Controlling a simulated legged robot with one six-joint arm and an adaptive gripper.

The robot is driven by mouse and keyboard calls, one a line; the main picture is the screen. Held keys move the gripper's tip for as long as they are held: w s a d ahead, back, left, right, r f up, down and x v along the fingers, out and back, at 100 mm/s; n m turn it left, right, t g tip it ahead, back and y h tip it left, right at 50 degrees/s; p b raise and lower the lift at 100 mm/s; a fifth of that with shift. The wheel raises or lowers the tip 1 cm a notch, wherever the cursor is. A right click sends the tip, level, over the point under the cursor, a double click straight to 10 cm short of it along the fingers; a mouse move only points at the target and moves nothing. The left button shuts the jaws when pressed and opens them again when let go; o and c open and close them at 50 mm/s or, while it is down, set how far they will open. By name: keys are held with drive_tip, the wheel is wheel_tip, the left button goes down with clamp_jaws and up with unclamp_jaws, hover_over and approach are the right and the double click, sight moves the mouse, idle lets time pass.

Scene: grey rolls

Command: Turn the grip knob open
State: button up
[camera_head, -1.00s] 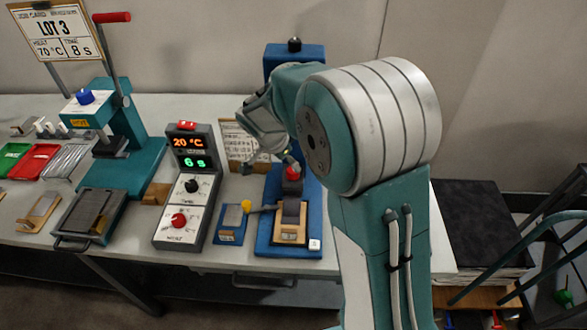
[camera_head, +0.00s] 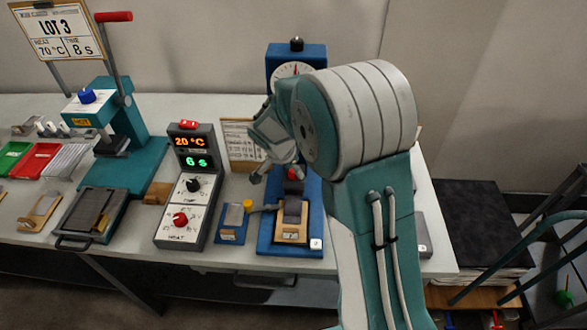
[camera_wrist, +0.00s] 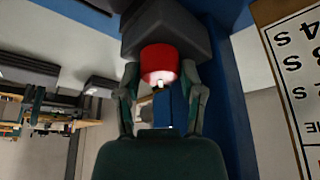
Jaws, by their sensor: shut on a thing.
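The red grip knob (camera_head: 291,174) is on the blue machine (camera_head: 262,240), partly covered by my gripper in the head view. In the wrist view the red knob (camera_wrist: 160,62) sits under a dark grey block, with a small white mark on its near edge. My gripper (camera_wrist: 161,82) has one finger on each side of the knob and is shut on it. In the head view my gripper (camera_head: 276,175) reaches down to the machine from above. A grey roll on a wooden holder (camera_head: 291,236) sits at the machine's front.
A control box (camera_head: 183,186) reading 20 °C and 6 s stands left of the machine. A teal press (camera_head: 128,160) with a red-handled lever stands farther left. A printed card (camera_head: 240,145) is behind.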

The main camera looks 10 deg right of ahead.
drive_tip(key=shift+n, duration=0.4)
drive_tip(key=n+t+y, duration=0.1)
drive_tip(key=n, duration=0.2)
drive_tip(key=shift+n, duration=0.3)
drive_tip(key=n, duration=0.2)
drive_tip(key=n+t+y, duration=0.1)
drive_tip(key=n, duration=0.1)
drive_tip(key=shift+d+n+y, duration=0.1)
drive_tip(key=shift+n+y, duration=0.2)
drive_tip(key=shift+n, duration=0.1)
drive_tip(key=n+y, duration=0.1)
drive_tip(key=n, duration=0.3)
drive_tip(key=shift+t+y, duration=0.3)
drive_tip(key=shift+y, duration=0.1)
drive_tip(key=shift+n+y, duration=0.7)
drive_tip(key=shift+n, duration=1.5)
drive_tip(key=shift+n+g, duration=0.3)
drive_tip(key=shift+g, duration=0.1)
drive_tip(key=o, duration=1.2)
drive_tip(key=shift+f, duration=0.1)
drive_tip(key=shift+c, duration=0.2)
